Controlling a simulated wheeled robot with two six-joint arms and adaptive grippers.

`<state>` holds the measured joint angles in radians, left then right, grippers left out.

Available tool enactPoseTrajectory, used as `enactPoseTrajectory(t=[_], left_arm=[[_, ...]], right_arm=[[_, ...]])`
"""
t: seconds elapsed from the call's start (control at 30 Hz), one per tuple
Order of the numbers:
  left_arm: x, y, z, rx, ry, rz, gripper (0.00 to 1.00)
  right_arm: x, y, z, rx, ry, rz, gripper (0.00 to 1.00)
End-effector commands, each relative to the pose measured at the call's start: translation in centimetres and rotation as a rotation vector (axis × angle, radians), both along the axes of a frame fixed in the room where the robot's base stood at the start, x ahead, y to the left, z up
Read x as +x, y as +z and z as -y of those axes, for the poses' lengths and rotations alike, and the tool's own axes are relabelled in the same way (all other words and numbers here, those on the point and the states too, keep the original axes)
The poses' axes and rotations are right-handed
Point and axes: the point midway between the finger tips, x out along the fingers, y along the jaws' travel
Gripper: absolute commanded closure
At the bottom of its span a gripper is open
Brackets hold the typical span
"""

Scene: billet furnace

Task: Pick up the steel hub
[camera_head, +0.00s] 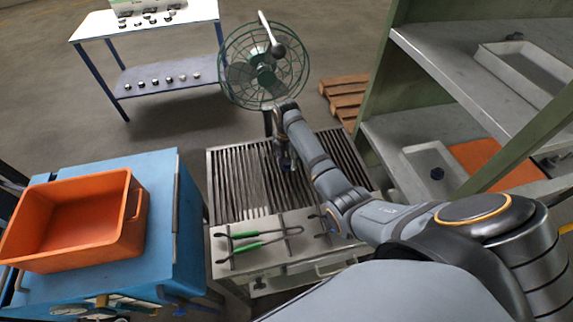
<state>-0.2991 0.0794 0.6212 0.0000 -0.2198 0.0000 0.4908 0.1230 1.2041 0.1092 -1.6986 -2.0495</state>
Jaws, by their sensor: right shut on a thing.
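My right arm reaches in from the lower right over a slatted metal grate (232,180). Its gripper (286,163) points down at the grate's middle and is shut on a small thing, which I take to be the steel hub. The fingers and arm hide nearly all of it, so its shape and whether it touches the slats cannot be told. My left gripper is not in view.
Green-handled tongs (255,241) lie on the grate's front ledge. An orange bin (134,229) sits on a blue cabinet (180,270) at left. A green fan (240,75) stands behind the grate. Grey shelves (440,55) with trays rise at right. A table (95,27) stands back left.

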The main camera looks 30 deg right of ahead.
Motion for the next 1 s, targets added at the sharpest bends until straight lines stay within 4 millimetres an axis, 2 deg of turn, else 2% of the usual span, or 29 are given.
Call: enactPoseTrajectory(t=[0.03, 0.07, 0.27, 0.3, 0.4, 0.47, 0.53, 0.7, 0.9, 1.0], left_arm=[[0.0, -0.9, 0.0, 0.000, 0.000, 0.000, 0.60], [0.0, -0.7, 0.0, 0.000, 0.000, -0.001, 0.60], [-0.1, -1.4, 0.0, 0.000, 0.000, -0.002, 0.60], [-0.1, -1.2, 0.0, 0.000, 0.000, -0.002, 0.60], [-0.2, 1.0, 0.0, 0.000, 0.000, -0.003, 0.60], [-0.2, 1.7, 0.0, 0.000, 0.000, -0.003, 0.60], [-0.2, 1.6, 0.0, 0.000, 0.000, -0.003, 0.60], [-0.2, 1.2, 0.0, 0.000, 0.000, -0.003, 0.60], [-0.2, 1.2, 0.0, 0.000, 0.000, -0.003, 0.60], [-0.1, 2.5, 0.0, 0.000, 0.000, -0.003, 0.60]], right_arm=[[0.3, 0.8, 0.0, -0.001, 0.000, 0.009, 1.00], [-0.2, 1.6, 0.3, -0.003, -0.001, 0.008, 1.00], [-4.2, 6.4, 1.9, -0.006, -0.001, 0.007, 1.00], [-5.1, 7.5, 2.2, -0.006, 0.001, 0.005, 1.00], [-8.0, 9.4, 3.3, -0.008, 0.001, -0.002, 1.00], [-9.4, 10.0, 3.8, -0.008, 0.003, -0.002, 1.00], [-10.7, 10.3, 4.3, -0.008, 0.002, 0.000, 1.00], [-12.4, 10.8, 5.0, -0.004, 0.001, 0.003, 1.00], [-13.0, 11.1, 5.1, -0.001, 0.001, 0.002, 1.00], [-13.0, 12.4, 5.1, 0.000, 0.000, 0.002, 1.00]])
